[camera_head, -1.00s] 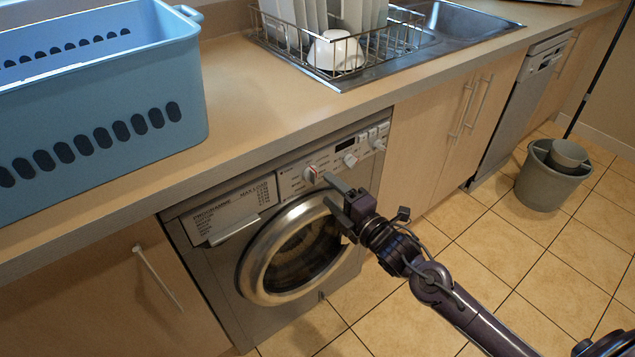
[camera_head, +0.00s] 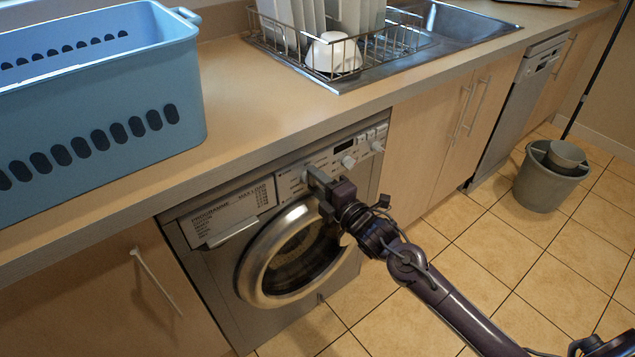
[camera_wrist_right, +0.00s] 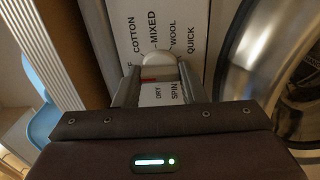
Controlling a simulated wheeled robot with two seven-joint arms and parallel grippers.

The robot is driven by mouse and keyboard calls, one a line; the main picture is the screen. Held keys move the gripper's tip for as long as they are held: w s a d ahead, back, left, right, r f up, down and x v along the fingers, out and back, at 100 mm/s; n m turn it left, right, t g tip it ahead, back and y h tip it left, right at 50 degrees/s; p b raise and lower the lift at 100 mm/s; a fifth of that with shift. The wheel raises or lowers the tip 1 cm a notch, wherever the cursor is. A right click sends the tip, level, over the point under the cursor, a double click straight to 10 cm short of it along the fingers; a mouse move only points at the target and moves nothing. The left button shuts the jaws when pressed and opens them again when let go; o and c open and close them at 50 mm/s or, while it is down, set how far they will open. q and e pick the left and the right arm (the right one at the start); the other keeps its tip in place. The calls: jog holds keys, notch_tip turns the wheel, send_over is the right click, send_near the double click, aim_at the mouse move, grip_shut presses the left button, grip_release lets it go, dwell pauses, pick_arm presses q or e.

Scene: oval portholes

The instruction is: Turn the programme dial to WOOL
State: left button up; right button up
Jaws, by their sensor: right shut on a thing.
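The white programme dial (camera_wrist_right: 158,58) is on the washing machine's front panel (camera_wrist_right: 190,20) in the right wrist view. The labels COTTON, MIXED, WOOL and QUICK fan out around its far side; DRY and SPIN show between my fingers. Its pointer cannot be made out. My right gripper (camera_wrist_right: 158,72) is shut on the dial, one finger on each side. In the head view, my right gripper (camera_head: 313,184) is against the panel of the washing machine (camera_head: 220,285) and hides the dial. My left gripper is not in view.
The machine's round door (camera_head: 255,270) is just below my right gripper. The worktop (camera_head: 240,90) overhangs the panel and bears a blue basket (camera_head: 120,95) and a dish rack (camera_head: 375,55). A smaller knob (camera_head: 348,162) is to the right. A bucket (camera_head: 545,185) stands on the floor.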

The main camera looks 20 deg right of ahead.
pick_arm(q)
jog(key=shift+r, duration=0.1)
pick_arm(e)
jog(key=shift+c, duration=0.5)
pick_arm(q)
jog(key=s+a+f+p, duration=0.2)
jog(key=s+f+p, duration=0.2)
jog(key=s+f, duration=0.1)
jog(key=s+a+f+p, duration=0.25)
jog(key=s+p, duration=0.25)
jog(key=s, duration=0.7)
pick_arm(e)
jog(key=m, duration=1.4)
jog(key=shift+m, duration=0.4)
jog(key=m+p, duration=0.2)
jog(key=m, duration=0.2)
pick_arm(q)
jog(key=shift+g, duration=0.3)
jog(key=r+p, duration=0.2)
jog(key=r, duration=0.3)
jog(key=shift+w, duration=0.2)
pick_arm(e)
jog(key=m, duration=0.5)
pick_arm(q)
jog(key=shift+p, duration=0.3)
pick_arm(e)
jog(key=shift+m, duration=0.3)
jog(key=shift+f, duration=0.1)
